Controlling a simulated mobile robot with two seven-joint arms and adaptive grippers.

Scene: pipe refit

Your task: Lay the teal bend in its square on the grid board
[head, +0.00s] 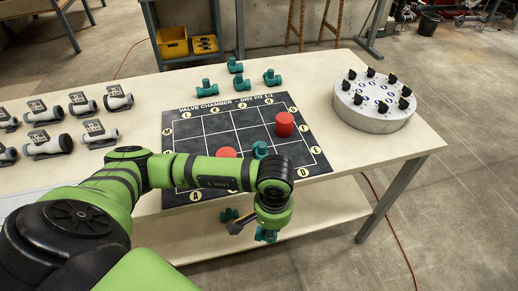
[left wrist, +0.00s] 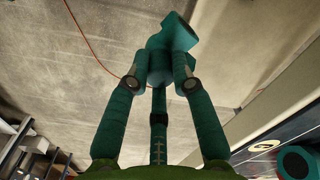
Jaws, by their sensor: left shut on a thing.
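My left gripper (left wrist: 160,82) is shut on a teal bend (left wrist: 178,32), which sits between its fingertips in the left wrist view. In the head view the teal bend (head: 266,237) shows only partly under my wrist, in front of the table's near edge, with bare floor behind it in the left wrist view. The black grid board (head: 208,124) lies on the table with white grid lines and yellow lettered discs. My left arm crosses over its near part and hides some squares. My right gripper is not in view.
A round grey stand (head: 375,106) with black-topped parts is right. Grey valves (head: 48,146) stand left. The table's front right is clear.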

